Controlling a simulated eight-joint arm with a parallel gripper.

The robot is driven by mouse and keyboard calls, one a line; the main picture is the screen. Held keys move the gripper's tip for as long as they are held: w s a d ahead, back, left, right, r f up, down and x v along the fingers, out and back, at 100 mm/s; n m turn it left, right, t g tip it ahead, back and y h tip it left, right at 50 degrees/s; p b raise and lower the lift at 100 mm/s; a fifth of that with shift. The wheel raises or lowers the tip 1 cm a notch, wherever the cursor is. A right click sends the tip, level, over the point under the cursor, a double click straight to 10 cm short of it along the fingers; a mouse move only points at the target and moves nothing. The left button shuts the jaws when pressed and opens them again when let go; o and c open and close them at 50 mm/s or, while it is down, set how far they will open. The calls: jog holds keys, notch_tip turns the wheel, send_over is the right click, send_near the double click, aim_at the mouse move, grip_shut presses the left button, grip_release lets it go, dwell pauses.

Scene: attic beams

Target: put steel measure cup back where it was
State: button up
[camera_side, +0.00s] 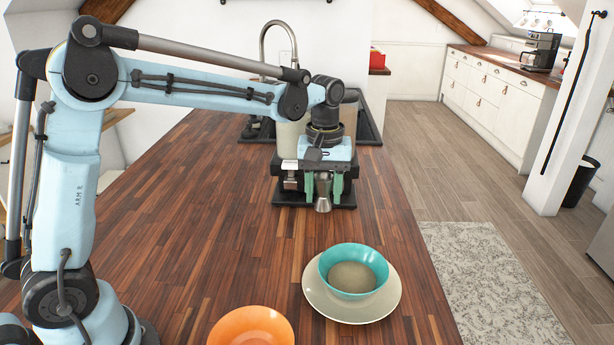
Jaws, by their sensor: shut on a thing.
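The steel measure cup (323,199) is a small, shiny, waisted metal cup. My gripper (323,188) has green fingers and is shut on it, one finger at each side. The cup is upright and hangs in front of a black-based appliance (284,198) on the wooden counter. I cannot tell whether the cup's bottom touches anything. My gripper hides much of the appliance.
A teal bowl (353,251) sits on a beige plate (314,294) near the counter's right edge. An orange bowl (251,328) is at the front. A sink with a tap (264,42) lies behind. The counter's (200,215) left middle is clear.

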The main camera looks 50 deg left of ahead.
aim_at(323, 188)
notch_tip(323, 188, up, 4)
jog(key=shift+r, duration=0.1)
jog(key=shift+s+d+r, duration=0.45)
jog(key=shift+s, duration=0.15)
jog(key=s+d, duration=0.3)
jog(key=s, duration=0.6)
jog(key=s+d, duration=0.4)
jog(key=s, duration=0.6)
jog(key=w+a+f, duration=0.2)
jog(key=a+f, duration=0.1)
jog(key=f, duration=0.1)
jog(key=w+a+f, duration=0.1)
jog(key=a+f, duration=0.3)
jog(key=w+a+f, duration=0.2)
jog(key=a+f, duration=0.1)
jog(key=f, duration=0.1)
jog(key=shift+w+a+f, duration=0.15)
jog(key=shift+w+f, duration=0.1)
jog(key=shift+w, duration=0.1)
jog(key=shift+f, duration=2.05)
jog(key=shift+f, duration=0.1)
